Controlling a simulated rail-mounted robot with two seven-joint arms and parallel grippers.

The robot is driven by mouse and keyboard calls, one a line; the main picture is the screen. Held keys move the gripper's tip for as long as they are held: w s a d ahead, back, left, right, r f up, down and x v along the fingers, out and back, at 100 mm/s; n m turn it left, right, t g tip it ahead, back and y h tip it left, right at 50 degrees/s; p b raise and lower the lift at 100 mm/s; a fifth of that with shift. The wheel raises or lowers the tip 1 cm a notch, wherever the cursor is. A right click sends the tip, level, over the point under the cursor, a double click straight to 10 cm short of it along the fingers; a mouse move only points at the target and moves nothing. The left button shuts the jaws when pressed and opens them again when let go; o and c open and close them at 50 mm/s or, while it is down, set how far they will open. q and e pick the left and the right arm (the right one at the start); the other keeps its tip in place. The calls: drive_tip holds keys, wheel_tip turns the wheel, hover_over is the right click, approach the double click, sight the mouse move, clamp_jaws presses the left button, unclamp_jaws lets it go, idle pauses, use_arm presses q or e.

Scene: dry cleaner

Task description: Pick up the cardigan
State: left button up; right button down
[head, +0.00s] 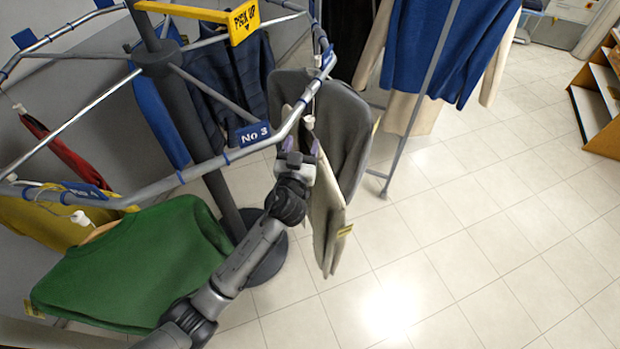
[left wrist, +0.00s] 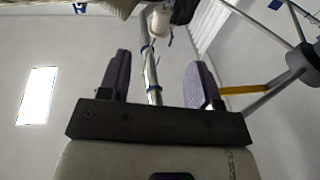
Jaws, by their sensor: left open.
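No garment is clearly marked as the cardigan. The beige garment (head: 326,222) hangs edge-on from the carousel rail right at my left gripper, with a yellow tag low on its side. A larger grey knit garment (head: 352,125) hangs just behind it. My left gripper (head: 301,145) is open just under the rail, by the white hanger piece over the beige garment. In the left wrist view, the purple fingers (left wrist: 158,82) stand apart with no cloth between them. A white hanger knob (left wrist: 162,22) shows beyond them. My right gripper is not in view.
The hexagonal rail (head: 225,152) with a blue No 3 sign (head: 254,136) runs above the garments on a dark post. A green sweater (head: 140,265) hangs front left. A blue garment (head: 440,50) hangs behind on another rack. The tiled floor at right is clear.

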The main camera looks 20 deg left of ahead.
sight(309, 123)
use_arm(q)
drive_tip(key=shift+x, duration=1)
drive_tip(key=shift+w+r+p, duration=0.15)
drive_tip(key=shift+w+p, duration=0.25)
drive_tip(key=shift+p, duration=0.05)
drive_tip(key=p+x, duration=0.1)
drive_tip(key=x, duration=0.2)
drive_tip(key=shift+w+a, duration=0.1)
drive_tip(key=shift+w, duration=0.6)
clamp_jaws()
